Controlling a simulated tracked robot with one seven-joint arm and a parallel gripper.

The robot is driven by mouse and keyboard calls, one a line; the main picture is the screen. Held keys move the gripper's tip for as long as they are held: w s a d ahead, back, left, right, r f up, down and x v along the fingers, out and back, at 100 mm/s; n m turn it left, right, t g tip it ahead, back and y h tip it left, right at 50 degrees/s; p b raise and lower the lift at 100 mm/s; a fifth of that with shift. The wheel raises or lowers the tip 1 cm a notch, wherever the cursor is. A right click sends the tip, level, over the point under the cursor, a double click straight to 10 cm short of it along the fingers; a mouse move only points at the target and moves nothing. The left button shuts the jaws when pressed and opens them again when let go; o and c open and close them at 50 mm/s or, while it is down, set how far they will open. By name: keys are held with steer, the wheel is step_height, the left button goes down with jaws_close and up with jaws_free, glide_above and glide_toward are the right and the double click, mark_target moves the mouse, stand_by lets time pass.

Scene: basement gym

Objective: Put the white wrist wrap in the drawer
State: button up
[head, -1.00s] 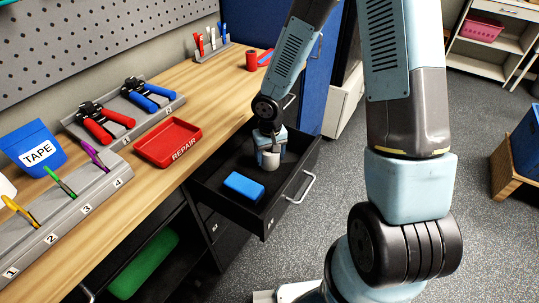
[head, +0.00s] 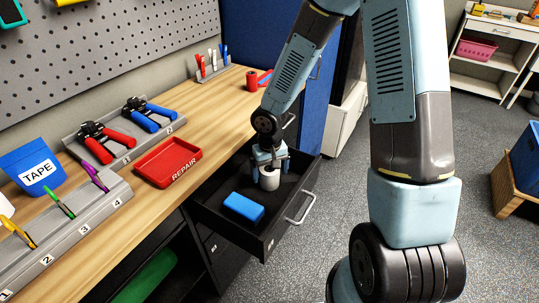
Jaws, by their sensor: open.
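The white wrist wrap (head: 268,182) is a small pale roll standing upright inside the open black drawer (head: 233,235), toward its back. My gripper (head: 271,168) is down in the drawer just above and around the wrap. Its blue-grey fingers are spread on both sides of the roll. Whether a finger still touches it is too small to tell. The drawer is pulled out from under the wooden bench.
A blue block (head: 243,207) lies in the drawer in front of the wrap. The drawer handle (head: 301,208) sticks out to the right. On the bench (head: 190,128) are a red REPAIR tray (head: 168,163), a blue TAPE bin (head: 33,166) and tool racks.

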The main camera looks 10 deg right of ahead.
steer(key=s+d+r+t+h, duration=0.1)
steer(key=d+r, duration=0.2)
steer(key=r, duration=0.6)
steer(key=s+d+r+t, duration=0.1)
steer(key=d+r, duration=0.2)
steer(key=r, duration=0.7)
steer(key=s+d+r+m+t, duration=0.1)
steer(key=s+d+r, duration=0.4)
steer(key=s+r, duration=0.2)
steer(key=s+d+r+m+t+y, duration=0.1)
steer(key=s+d+r+m+t, duration=0.1)
steer(key=s+d+r, duration=0.3)
steer(key=s+r, duration=0.3)
steer(key=r, duration=0.2)
steer(key=shift+s+d+r+t, duration=0.2)
steer(key=shift+r+t, duration=0.05)
steer(key=shift+t, duration=0.05)
